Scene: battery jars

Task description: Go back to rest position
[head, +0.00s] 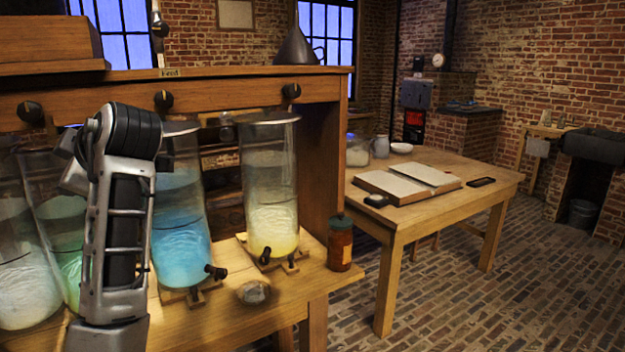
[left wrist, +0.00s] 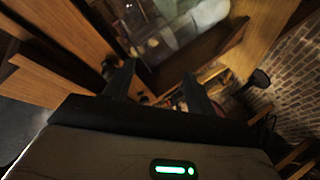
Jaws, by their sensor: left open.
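My left gripper (left wrist: 158,80) shows in the left wrist view with its two dark fingers apart and nothing visibly held between them. Behind the fingers are wooden boards, small dark knobs and a glass jar. In the head view my left arm rises in front of the jars at the left, and its gripper cannot be made out there. A jar with yellow liquid (head: 272,215) and a jar with blue liquid (head: 182,240) stand on the wooden bench. My right gripper is in neither view.
The bench (head: 235,322) carries an amber lidded jar (head: 340,245) and a grey lump (head: 253,292). A shelf with knobs (head: 210,97) and a funnel (head: 296,48) is above the jars. A table (head: 450,205) with an open book (head: 408,183) stands right, with open brick floor beyond.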

